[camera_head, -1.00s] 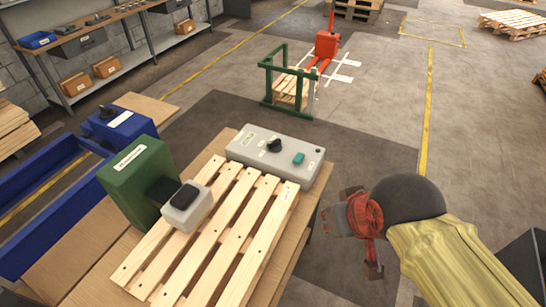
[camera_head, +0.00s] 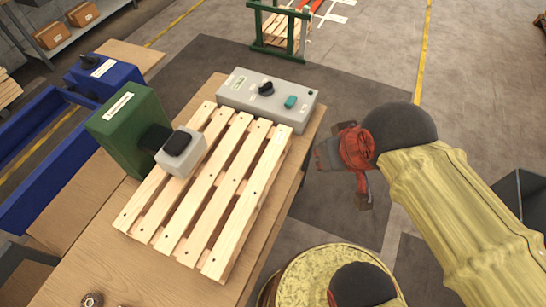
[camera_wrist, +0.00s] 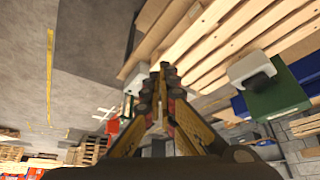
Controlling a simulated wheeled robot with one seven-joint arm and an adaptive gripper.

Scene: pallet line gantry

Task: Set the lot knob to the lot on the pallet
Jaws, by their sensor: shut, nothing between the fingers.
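The grey control box (camera_head: 240,100) lies at the far end of the pallet in the head view. The knob's setting is too small to read. The slatted wooden pallet (camera_head: 250,200) lies on the wooden bench, with a small unreadable mark (camera_head: 277,135) on its right slat. My gripper (camera_wrist: 161,72) is shut and empty in the wrist view. In the head view my wrist is right of the control box, apart from it and the pallet.
A green box (camera_head: 125,125) with a small grey, black-topped head (camera_head: 180,155) juts over the pallet's left side; both show in the wrist view. A blue box (camera_head: 100,75) stands farther left. A green frame (camera_head: 275,45) stands on the floor behind.

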